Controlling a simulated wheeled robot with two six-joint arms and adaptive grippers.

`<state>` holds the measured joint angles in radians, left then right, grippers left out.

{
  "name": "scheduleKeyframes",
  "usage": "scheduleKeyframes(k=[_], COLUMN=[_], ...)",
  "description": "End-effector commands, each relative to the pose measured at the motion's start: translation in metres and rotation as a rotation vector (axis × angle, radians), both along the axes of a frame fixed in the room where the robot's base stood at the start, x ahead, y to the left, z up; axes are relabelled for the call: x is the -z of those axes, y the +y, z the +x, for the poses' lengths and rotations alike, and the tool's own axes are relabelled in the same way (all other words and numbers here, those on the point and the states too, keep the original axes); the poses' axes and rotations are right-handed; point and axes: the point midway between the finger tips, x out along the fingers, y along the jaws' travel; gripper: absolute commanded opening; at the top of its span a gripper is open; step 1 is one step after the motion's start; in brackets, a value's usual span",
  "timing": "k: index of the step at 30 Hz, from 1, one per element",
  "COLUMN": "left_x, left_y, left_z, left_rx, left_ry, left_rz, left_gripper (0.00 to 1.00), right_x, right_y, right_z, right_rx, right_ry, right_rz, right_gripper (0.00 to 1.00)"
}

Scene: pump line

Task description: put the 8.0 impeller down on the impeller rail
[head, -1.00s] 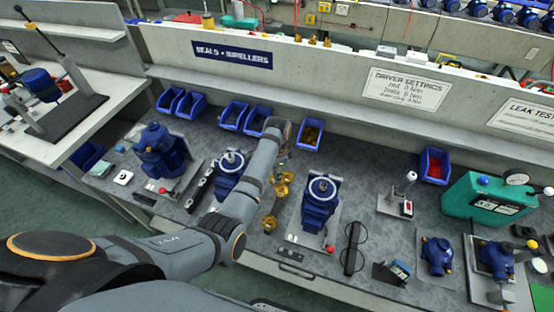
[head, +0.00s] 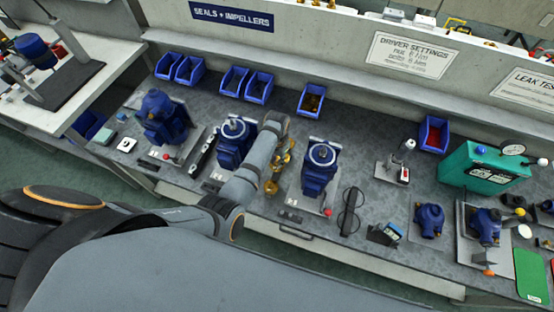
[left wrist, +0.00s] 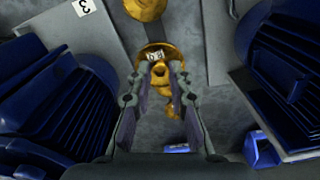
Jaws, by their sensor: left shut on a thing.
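In the left wrist view my left gripper (left wrist: 158,66) is shut on a brass impeller (left wrist: 158,77) with a small white label, only partly readable. More brass shows beyond it at the top (left wrist: 146,8) and just below it. A dark strip, perhaps the impeller rail (left wrist: 193,25), runs under the brass parts. In the head view the brass parts (head: 272,187) sit between two blue pumps, beside my left forearm, which hides part of them. I cannot tell whether the held impeller touches the rail. My right gripper is not in view.
Blue pumps stand left (head: 235,143) and right (head: 320,168) of the brass parts, close to the gripper. Blue bins (head: 312,99) line the back of the bench. A green box (head: 480,168) stands far right.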

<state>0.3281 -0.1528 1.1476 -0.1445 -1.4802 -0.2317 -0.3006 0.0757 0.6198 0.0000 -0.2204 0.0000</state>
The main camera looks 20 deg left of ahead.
Motion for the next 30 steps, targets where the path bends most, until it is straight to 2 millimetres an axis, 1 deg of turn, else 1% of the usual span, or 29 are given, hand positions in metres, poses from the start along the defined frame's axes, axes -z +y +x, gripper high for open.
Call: scheduleKeyframes(k=[1,8,12,15,30], left_x=[0.012,0.038,0.05,0.055,0.055], left_y=[0.0,0.0,0.0,0.0,0.0], left_z=[0.0,0.0,0.0,0.0,0.0], left_rx=[0.0,0.0,0.001,0.001,0.001], left_ry=[-0.001,-0.001,0.001,-0.001,-0.001], left_rz=[0.0,0.0,0.0,0.0,0.0], left_gripper=[0.0,0.0,0.0,0.0,0.0], right_x=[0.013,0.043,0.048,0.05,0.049], right_y=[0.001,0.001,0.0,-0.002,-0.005], right_z=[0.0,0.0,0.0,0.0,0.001], right_rx=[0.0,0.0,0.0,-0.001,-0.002], right_ry=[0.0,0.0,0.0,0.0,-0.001], right_rz=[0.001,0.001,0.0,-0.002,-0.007], right_gripper=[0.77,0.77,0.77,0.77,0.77])
